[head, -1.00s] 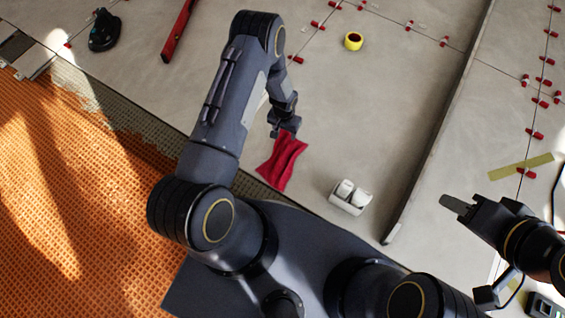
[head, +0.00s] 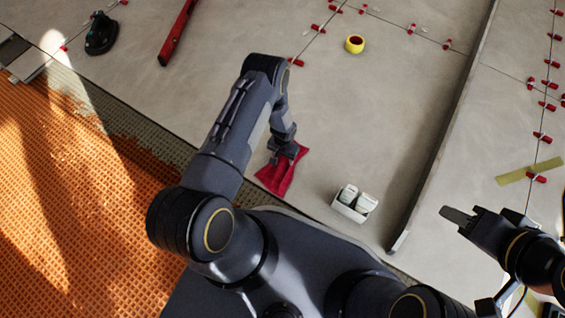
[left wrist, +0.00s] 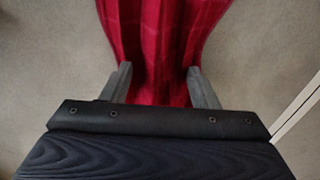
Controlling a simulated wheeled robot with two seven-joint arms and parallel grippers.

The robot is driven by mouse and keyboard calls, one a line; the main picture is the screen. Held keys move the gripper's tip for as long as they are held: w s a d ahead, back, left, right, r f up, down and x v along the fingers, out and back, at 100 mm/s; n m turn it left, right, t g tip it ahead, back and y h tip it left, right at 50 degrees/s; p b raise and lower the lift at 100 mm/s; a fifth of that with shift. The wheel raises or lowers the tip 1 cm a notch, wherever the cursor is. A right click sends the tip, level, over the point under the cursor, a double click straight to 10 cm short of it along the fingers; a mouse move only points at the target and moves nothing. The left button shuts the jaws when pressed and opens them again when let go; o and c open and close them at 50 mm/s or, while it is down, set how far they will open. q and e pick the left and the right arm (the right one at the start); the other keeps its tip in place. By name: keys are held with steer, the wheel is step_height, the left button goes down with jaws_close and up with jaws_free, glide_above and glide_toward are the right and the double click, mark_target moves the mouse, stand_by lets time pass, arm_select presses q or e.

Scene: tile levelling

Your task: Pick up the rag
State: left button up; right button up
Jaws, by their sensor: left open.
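The red rag (head: 277,176) lies on the grey tiled floor in the head view, near the front edge of my base. It also fills the upper middle of the left wrist view (left wrist: 158,45), with folds running along it. My left gripper (head: 285,158) is over the rag's upper part and hides some of it. In the left wrist view my left gripper's fingers (left wrist: 158,82) are open, one on each side of the rag's narrower middle. I cannot tell whether they touch the cloth. My right gripper (head: 457,216) points left above the tiles at the right; its finger gap does not show clearly.
A small white tray with two white items (head: 347,209) stands right of the rag. A long grey straightedge (head: 440,140) lies beyond it. A yellow tape roll (head: 355,44), a red level (head: 178,33) and a black tool (head: 101,35) lie further back. Orange matting (head: 60,200) covers the left.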

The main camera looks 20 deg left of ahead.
arm_select(q)
steer(key=shift+r, duration=0.1)
jaws_close()
